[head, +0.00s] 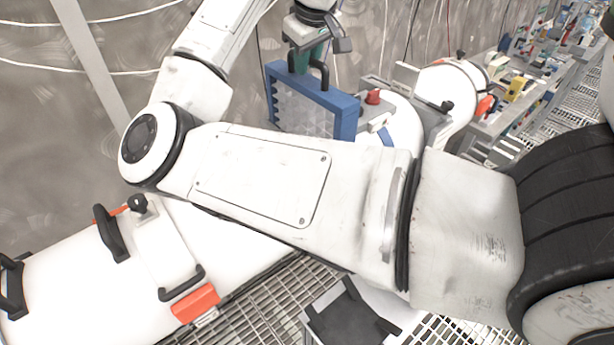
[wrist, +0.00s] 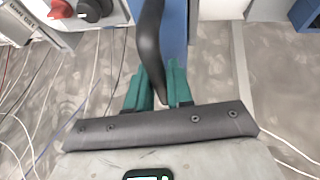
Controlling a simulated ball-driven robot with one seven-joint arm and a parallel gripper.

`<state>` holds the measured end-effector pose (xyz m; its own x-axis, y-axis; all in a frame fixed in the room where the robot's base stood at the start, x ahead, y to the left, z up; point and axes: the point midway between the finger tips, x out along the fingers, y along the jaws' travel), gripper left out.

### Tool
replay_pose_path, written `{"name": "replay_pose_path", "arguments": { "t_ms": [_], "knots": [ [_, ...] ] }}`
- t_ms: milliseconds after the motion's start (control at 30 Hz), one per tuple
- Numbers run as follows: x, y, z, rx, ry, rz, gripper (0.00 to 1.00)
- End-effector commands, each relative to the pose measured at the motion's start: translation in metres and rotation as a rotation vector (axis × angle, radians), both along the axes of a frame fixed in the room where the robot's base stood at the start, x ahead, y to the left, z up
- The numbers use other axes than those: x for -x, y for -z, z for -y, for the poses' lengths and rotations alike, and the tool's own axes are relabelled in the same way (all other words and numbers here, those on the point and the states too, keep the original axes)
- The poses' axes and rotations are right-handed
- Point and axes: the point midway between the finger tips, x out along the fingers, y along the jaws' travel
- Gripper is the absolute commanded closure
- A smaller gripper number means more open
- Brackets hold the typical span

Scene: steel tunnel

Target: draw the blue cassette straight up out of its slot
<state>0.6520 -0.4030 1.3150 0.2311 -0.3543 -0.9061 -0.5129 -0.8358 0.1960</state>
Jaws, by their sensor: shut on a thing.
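The blue cassette (head: 345,105) shows in the head view as a blue frame around a pale, patterned panel, with a black handle on its top edge. My gripper (head: 309,62), with teal fingers, is shut on that handle from above. The cassette's lower part is hidden behind my arm, so its slot and whether the lower end is still in it cannot be seen. In the wrist view, the black handle passes between the teal fingers of my gripper (wrist: 157,88), and the cassette's blue edge (wrist: 175,35) lies beyond.
A red knob (head: 373,97) on a grey fitting stands close right of the cassette. White cylindrical housings (head: 455,85) lie behind it. A white casing with a black handle (head: 110,232) is at lower left. A cluttered bench (head: 510,100) runs along the right. Cables hang on the wall.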

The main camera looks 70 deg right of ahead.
Motion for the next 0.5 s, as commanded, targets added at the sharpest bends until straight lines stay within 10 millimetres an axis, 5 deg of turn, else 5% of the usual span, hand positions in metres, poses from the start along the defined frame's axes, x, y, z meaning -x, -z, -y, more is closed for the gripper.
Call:
{"name": "replay_pose_path", "arguments": {
  "t_ms": [500],
  "knots": [
    [0.0, -0.032, 0.0, 0.003, 0.0, 0.001, 1.0]
  ]
}}
